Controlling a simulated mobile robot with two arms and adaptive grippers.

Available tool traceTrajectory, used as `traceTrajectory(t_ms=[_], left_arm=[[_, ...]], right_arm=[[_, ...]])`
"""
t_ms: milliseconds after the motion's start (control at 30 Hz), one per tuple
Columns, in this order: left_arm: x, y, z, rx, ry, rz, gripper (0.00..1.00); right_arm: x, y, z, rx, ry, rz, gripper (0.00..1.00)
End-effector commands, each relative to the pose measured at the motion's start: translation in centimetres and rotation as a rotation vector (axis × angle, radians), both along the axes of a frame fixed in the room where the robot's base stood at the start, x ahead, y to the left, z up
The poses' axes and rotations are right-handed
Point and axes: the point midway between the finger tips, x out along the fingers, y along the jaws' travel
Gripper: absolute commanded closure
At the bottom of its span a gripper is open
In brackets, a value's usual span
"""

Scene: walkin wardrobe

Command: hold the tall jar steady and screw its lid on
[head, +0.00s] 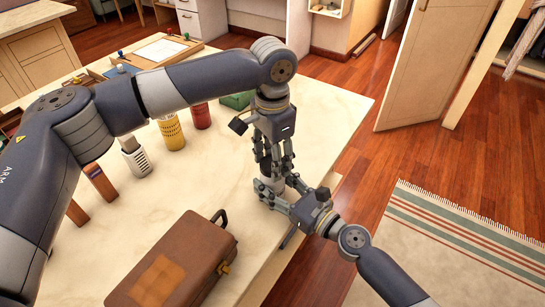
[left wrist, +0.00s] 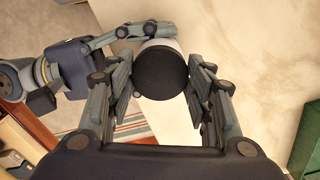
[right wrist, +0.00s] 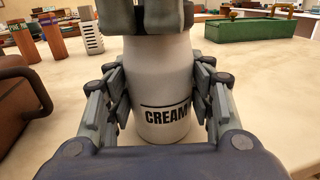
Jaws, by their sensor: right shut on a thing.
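The tall jar is a pale grey-white cylinder marked CREAM (right wrist: 160,85), upright near the table's edge. It also shows in the head view (head: 268,187), mostly hidden by my grippers. My right gripper (head: 282,195) is shut around the jar's body, one finger on each side. The lid (left wrist: 161,75) is a dark round disc seen from above in the left wrist view, over the jar. My left gripper (head: 273,172) points down at the jar's top. Its fingers (left wrist: 162,70) stand close on both sides of the lid, apparently open. Whether the lid's threads are engaged is hidden.
A brown case (head: 185,262) lies on the pale table (head: 225,185), left of the jar. A yellow canister (head: 171,132), red canister (head: 201,116), white grater-like block (head: 136,158) and green box (head: 238,100) stand farther back. Floor and a striped rug (head: 450,245) lie beyond the right edge.

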Motion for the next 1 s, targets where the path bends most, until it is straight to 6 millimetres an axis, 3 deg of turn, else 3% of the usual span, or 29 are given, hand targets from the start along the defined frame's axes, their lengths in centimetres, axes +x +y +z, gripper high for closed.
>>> traceTrajectory(t_ms=[367,400,500,867,1000], left_arm=[[0.0,0.0,0.0,0.001,0.001,-0.011,0.81],[0.0,0.0,0.0,0.001,0.001,-0.011,0.51],[0.0,0.0,0.0,0.001,0.001,-0.011,0.29],[0.0,0.0,0.1,0.0,0.0,-0.011,0.29],[0.1,0.0,1.4,-0.001,-0.003,-0.011,0.29]], right_arm=[[0.0,0.0,0.0,0.001,-0.001,0.0,1.0],[0.0,0.0,0.0,0.001,-0.001,0.0,1.0],[0.0,0.0,0.0,0.001,-0.001,0.0,1.0],[0.0,0.0,0.0,0.001,-0.001,0.0,1.0],[0.0,0.0,0.0,0.001,-0.001,0.0,1.0]])
